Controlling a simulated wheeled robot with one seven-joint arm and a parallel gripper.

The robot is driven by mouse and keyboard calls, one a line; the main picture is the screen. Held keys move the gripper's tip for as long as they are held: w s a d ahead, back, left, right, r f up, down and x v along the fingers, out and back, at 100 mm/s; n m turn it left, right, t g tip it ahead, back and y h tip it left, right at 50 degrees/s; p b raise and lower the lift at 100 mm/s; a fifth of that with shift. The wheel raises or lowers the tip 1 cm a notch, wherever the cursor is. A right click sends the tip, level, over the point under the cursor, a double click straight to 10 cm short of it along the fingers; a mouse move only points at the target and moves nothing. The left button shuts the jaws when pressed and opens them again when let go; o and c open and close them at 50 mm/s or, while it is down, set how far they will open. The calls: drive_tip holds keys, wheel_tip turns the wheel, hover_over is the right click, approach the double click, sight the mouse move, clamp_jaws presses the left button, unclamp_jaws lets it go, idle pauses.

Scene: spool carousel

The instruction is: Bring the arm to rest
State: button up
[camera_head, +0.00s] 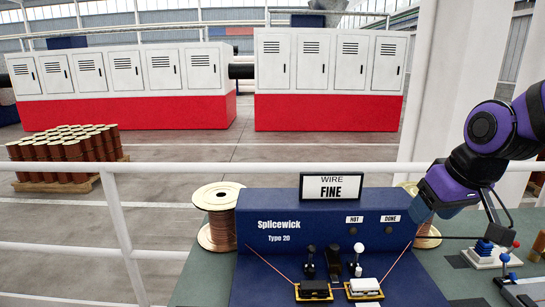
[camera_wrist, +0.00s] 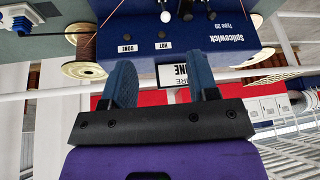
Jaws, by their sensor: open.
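My arm reaches in from the right in the head view. My gripper (camera_head: 424,208) hangs above the right end of the blue Splicewick machine (camera_head: 290,235), in front of the right copper-wire spool (camera_head: 428,232). In the wrist view, turned upside down, my gripper (camera_wrist: 161,68) has its two blue fingers spread apart with nothing held between them. The machine (camera_wrist: 215,25) and its WIRE FINE sign (camera_wrist: 173,76) show beyond the fingers there. Whether the fingers touch the machine cannot be told.
The left spool (camera_head: 218,215) stands beside the machine. Black and white levers (camera_head: 359,258) rise from its front, near two small clamps (camera_head: 314,290) with copper wire. A white-based device (camera_head: 490,256) sits right on the green bench (camera_head: 205,275). A white railing (camera_head: 125,225) runs behind.

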drive_tip(key=s+d+r+m, duration=0.1)
drive_tip(key=s+r, duration=0.2)
drive_tip(key=s, duration=0.3)
drive_tip(key=s+r+m+h, duration=0.1)
drive_tip(key=s+r, duration=0.2)
drive_tip(key=s, duration=0.3)
drive_tip(key=shift+s+d+t+h, duration=0.3)
drive_tip(key=shift+s+d, duration=0.05)
drive_tip(key=shift+o, duration=0.2)
drive_tip(key=shift+w+r, duration=0.1)
